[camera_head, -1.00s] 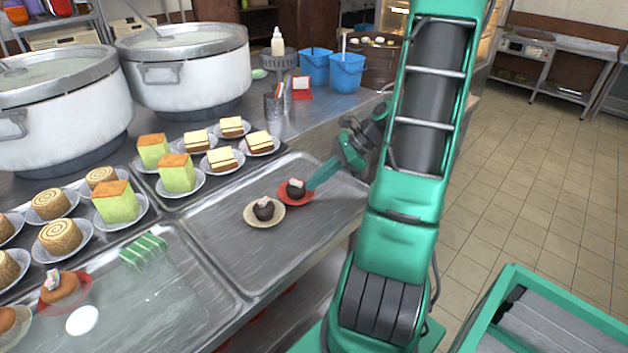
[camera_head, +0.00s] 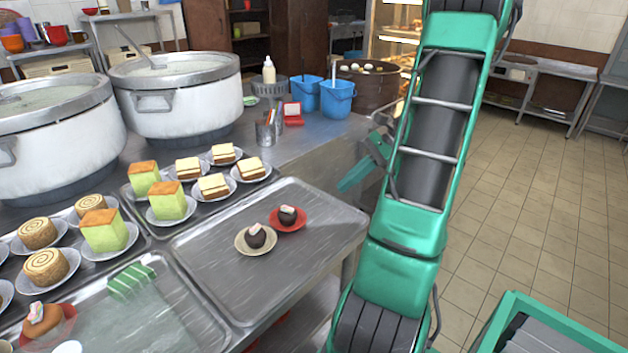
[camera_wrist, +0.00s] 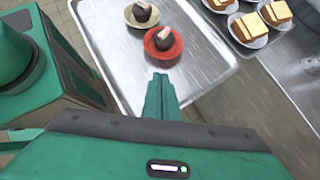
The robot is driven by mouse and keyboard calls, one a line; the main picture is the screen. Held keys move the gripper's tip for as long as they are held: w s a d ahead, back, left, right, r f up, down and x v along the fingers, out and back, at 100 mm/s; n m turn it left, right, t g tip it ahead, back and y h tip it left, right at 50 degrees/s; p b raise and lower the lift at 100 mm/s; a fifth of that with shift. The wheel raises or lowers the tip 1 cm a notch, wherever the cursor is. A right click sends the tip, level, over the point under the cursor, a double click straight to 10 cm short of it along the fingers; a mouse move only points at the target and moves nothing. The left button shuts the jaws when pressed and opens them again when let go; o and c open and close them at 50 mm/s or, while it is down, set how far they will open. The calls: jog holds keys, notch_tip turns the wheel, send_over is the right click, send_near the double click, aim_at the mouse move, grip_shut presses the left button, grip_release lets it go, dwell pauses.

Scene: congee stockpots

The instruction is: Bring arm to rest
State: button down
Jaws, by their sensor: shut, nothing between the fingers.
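My gripper (camera_head: 352,178) is teal and shut, with nothing between its fingers. In the head view it hangs in the air near the right edge of the metal tray (camera_head: 205,285), right of the dark cupcakes and apart from them. It also shows in the wrist view (camera_wrist: 160,82), its tips pointing toward the tray (camera_wrist: 207,95). One dark cupcake (camera_head: 288,214) stands on a red plate (camera_head: 287,227). Another dark cupcake (camera_head: 256,236) stands on a beige plate (camera_head: 243,246). My arm's upper links rise on the right of the head view and hide part of the counter.
Two large white stockpots (camera_head: 185,105) stand at the back left. Plates of green cakes (camera_head: 167,201), sandwiches (camera_head: 213,185) and rolls (camera_head: 45,266) fill the left trays. Blue buckets (camera_head: 337,98) and a dark round steamer (camera_head: 372,85) stand behind. Tiled floor (camera_head: 540,230) is open at right.

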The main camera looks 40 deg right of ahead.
jog(key=a+r+n+g+h, duration=0.1)
jog(key=a+n+g+h, duration=0.15)
jog(key=a+n, duration=0.35)
jog(key=s+a+r+n+g+h, duration=0.2)
jog(key=s+a+n+g+h, duration=0.1)
jog(key=s+a+n, duration=0.8)
jog(key=shift+s+r+n+h, duration=0.2)
jog(key=shift+s+n+h, duration=0.7)
jog(key=shift+s, duration=0.35)
jog(key=shift+w+f, duration=0.25)
jog(key=shift+w, duration=0.4)
